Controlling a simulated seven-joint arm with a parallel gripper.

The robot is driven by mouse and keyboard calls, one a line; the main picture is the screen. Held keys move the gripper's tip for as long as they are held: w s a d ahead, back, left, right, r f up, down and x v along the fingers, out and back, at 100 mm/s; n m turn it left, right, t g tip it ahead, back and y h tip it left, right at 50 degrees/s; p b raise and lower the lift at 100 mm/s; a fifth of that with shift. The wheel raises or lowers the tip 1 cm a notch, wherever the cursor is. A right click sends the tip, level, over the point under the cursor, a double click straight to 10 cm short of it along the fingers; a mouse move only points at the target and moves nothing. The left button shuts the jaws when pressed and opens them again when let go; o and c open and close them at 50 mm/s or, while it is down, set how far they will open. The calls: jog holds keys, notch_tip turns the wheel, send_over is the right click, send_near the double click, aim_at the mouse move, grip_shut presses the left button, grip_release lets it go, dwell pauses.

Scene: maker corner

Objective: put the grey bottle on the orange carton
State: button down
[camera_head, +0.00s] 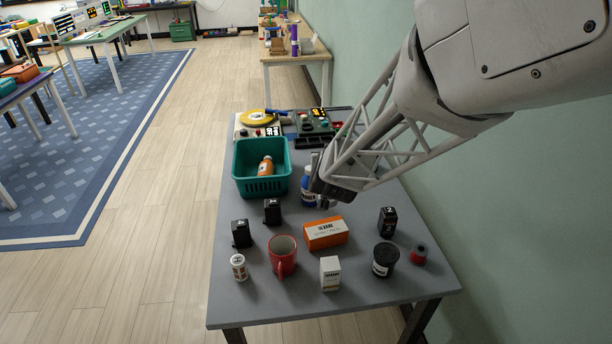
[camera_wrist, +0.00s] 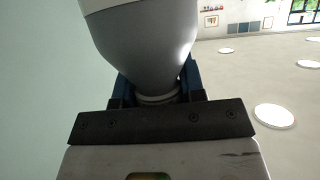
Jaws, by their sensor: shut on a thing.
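The orange carton (camera_head: 325,233) lies flat in the middle of the grey table, with a white label on its top. My gripper (camera_head: 326,192) is above the table, behind the carton and a little higher than it in the picture. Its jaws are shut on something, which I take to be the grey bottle. The gripper itself hides most of what it holds in the head view. No grey bottle shows standing on the table. The wrist view shows a smooth grey body narrowing to a ring above a dark plate; I cannot tell whether it is the bottle.
A blue bottle (camera_head: 307,190) is just left of my gripper. A teal basket (camera_head: 262,185) holds an orange bottle. Black cartridges (camera_head: 241,233), a red mug (camera_head: 283,256), a white box (camera_head: 330,273), a black jar (camera_head: 385,259) and a red-and-black item (camera_head: 419,255) stand around the carton.

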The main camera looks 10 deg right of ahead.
dwell(0.3)
jog(key=shift+f, duration=3.2)
jog(key=shift+f, duration=1.9)
jog(key=c, duration=0.7)
grip_release()
